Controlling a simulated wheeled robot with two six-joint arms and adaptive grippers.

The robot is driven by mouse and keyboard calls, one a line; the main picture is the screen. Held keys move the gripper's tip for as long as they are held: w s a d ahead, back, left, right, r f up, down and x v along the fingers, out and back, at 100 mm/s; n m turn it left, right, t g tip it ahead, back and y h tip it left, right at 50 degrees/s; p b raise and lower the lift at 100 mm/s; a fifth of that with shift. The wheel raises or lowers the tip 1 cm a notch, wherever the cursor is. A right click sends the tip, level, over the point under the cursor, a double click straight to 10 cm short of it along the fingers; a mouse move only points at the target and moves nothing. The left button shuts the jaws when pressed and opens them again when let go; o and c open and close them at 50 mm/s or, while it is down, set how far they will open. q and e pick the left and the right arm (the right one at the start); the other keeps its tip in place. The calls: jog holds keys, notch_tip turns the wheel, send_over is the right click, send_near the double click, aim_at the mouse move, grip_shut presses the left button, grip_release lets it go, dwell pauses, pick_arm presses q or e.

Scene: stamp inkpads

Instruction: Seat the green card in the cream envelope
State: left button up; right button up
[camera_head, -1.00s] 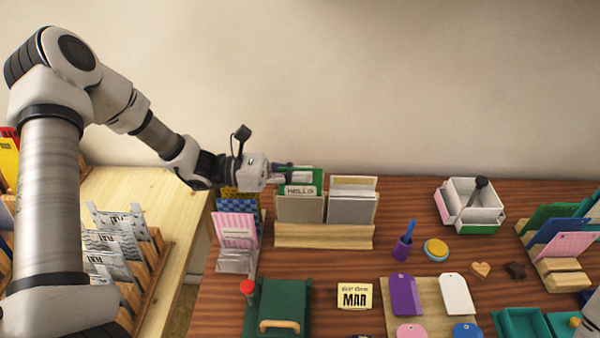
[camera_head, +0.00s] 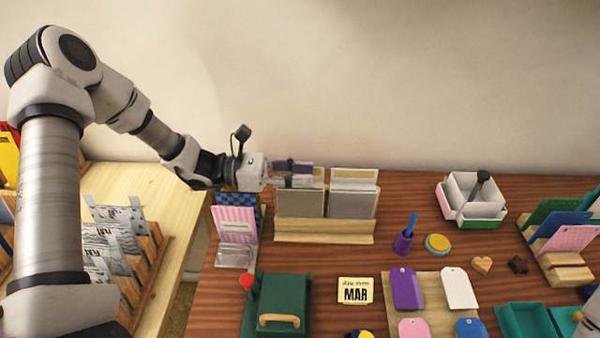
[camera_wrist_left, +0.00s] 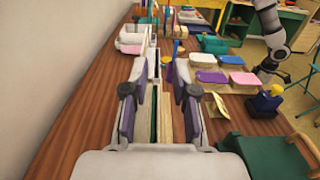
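The cream envelope (camera_head: 300,205) stands in the left part of a wooden holder (camera_head: 325,238). The green card is mostly hidden; a thin green strip (camera_wrist_left: 153,125) shows between my finger pads in the left wrist view. Its white HELLO panel is not visible in the head view, and the card appears low inside the envelope. My left gripper (camera_head: 292,175) is at the envelope's top left, fingers around its upper edge. In the left wrist view the fingers (camera_wrist_left: 162,100) stand clearly apart. My right gripper (camera_wrist_left: 267,76) looks small and dark at the far right there; its finger state is unclear.
A second pale envelope (camera_head: 352,205) stands right beside the first. A pink striped card (camera_head: 236,222) in a rack is close on the left. The wall is close behind.

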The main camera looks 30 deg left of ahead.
pick_arm(q)
jog(key=shift+w+a+f, duration=0.1)
jog(key=shift+a, duration=0.15)
jog(key=v, duration=1.1)
jog(key=shift+s+a, duration=0.2)
jog(key=shift+a, duration=0.05)
dwell(0.3)
